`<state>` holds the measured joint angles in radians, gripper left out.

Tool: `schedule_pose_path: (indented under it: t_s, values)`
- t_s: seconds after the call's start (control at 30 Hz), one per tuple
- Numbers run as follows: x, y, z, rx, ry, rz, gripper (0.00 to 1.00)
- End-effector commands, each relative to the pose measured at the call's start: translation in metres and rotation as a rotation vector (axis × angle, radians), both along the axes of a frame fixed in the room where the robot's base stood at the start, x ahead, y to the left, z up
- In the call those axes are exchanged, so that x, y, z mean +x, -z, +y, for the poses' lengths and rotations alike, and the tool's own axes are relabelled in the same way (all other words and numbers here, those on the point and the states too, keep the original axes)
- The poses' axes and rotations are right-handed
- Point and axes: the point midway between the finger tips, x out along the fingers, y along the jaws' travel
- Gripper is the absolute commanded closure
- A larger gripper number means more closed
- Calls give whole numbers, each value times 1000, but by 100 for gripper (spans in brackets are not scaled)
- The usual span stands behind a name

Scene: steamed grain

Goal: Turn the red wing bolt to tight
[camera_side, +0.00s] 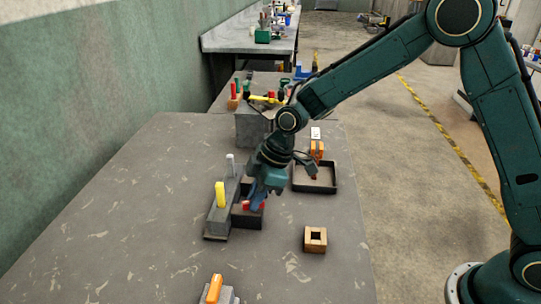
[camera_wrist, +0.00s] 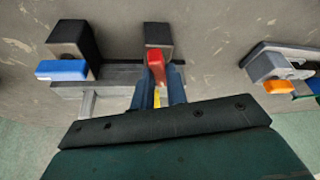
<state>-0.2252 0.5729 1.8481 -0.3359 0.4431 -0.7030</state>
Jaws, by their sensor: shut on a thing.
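The red wing bolt (camera_wrist: 155,62) sits on a dark block (camera_wrist: 158,33) in the wrist view. My gripper (camera_wrist: 158,76) is shut on it, with one blue finger on each side of the red wing. In the side view my gripper (camera_side: 257,199) points down at the dark block, and red parts of the bolt (camera_side: 246,205) show beside the fingers. The fingers hide part of the bolt, and how tight it is cannot be told.
A yellow handle (camera_side: 220,195) and a pale post (camera_side: 230,164) stand close by on the left. A black tray (camera_side: 314,191) and a wooden block with a square hole (camera_side: 315,232) lie to the right. An orange handle (camera_side: 214,289) is in front. The left table is clear.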

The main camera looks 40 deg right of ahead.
Motion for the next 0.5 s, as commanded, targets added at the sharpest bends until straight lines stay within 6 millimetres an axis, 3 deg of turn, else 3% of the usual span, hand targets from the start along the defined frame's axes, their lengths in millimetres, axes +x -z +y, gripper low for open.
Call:
schedule_pose_path:
  t_s: [0.5]
  values:
    - [-3,-1,2,-1,465,-2,100]
